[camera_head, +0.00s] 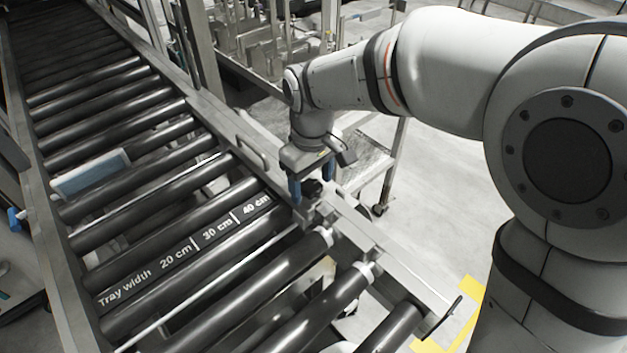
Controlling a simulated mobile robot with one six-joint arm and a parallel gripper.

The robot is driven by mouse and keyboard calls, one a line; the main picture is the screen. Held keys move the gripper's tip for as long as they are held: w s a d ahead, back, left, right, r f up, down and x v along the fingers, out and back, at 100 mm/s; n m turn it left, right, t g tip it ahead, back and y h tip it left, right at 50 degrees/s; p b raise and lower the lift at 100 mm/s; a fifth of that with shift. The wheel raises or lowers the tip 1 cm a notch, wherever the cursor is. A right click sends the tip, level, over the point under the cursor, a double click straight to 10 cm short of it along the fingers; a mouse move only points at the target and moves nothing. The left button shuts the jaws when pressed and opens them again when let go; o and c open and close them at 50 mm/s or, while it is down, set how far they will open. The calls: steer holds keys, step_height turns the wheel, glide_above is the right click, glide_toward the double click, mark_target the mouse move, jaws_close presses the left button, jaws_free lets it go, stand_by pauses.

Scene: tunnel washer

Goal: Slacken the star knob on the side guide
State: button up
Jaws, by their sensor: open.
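A dark star knob (312,187) sits on a bracket on the right side rail of the roller conveyor. My gripper (308,194) points down over it, with its blue fingers apart on either side of the knob. Whether the fingers touch the knob cannot be told. The side guide (247,155) shows as a metal bar along the right rail, partly hidden by my gripper. A roller below carries a white scale reading tray width 20, 30 and 40 cm (185,248).
The conveyor (140,150) of black rollers runs from upper left to lower right. A blue-white block (90,173) lies at its left side. A metal frame stand (372,165) stands behind my gripper. Grey floor with yellow marking (462,310) is at right.

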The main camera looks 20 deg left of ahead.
mark_target(312, 186)
step_height(312, 186, up, 8)
steer(key=shift+f, duration=0.1)
stand_by(0.4)
stand_by(0.4)
